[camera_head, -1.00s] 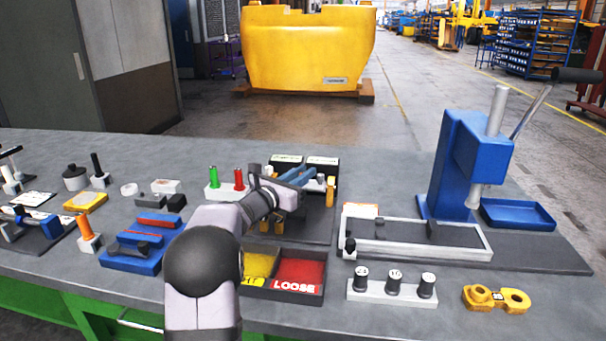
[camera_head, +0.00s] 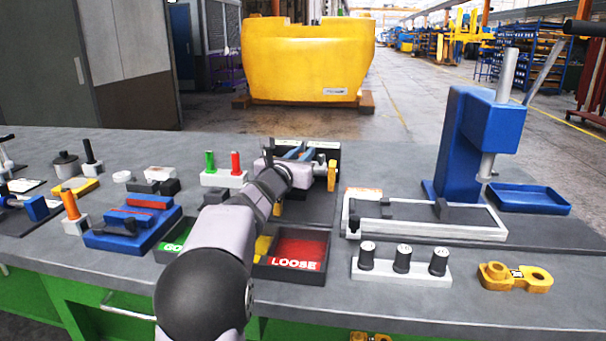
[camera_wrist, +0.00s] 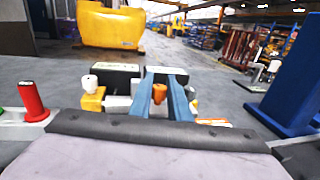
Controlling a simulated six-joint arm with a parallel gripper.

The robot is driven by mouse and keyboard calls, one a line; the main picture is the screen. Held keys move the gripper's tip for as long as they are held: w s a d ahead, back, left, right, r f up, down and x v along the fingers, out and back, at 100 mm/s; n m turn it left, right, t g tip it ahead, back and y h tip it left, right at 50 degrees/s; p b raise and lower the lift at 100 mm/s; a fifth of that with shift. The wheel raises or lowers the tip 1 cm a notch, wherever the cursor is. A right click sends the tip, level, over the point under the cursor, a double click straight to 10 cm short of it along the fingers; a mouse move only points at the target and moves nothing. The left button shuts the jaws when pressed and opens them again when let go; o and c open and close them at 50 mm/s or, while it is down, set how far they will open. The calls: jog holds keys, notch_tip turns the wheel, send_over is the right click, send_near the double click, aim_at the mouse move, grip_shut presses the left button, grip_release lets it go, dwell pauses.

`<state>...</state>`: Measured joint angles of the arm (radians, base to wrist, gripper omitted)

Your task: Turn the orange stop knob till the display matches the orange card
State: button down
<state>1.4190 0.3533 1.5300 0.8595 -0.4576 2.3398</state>
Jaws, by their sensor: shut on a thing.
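The orange stop knob (camera_wrist: 159,93) stands between the two blue fingers of my gripper (camera_wrist: 164,82) in the wrist view, and the fingers are shut on it. In the head view my gripper (camera_head: 298,152) reaches into the device at the middle of the bench, and its body hides the knob. Two dark boxes with pale tops, the left one (camera_wrist: 118,69) and the right one (camera_wrist: 166,71), stand behind the knob. Any reading on them is too small to make out. An orange-and-white card (camera_head: 364,193) lies right of the device, partly hidden by a fixture.
Green and red posts on a white block (camera_head: 223,180) stand left of my gripper. A tray with a red LOOSE bin (camera_head: 299,252) lies in front. A pale-framed fixture (camera_head: 430,230) and a blue press (camera_head: 462,150) stand to the right. Yellow parts flank the knob closely.

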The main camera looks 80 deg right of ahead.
jog(key=shift+s+f+n+t+b, duration=0.15)
jog(key=shift+n+t+b, duration=0.7)
jog(key=shift+b, duration=1.75)
jog(key=shift+f+n+t+b, duration=0.2)
jog(key=shift+n+t+b, duration=0.25)
jog(key=shift+t+b, duration=1.4)
jog(key=n+b, duration=0.1)
jog(key=b, duration=0.3)
jog(key=shift+r+t, duration=0.15)
jog(key=shift+t, duration=0.15)
jog(key=shift+r+n+t+b, duration=0.1)
jog(key=shift+n+t+b, duration=0.2)
jog(key=shift+n+t, duration=0.6)
jog(key=shift+t, duration=0.3)
jog(key=c, duration=1.9)
grip_release()
jog(key=shift+c, duration=0.2)
jog(key=shift+a+r, duration=0.1)
jog(key=shift+b+v, duration=1.25)
jog(key=shift+v, duration=2.3)
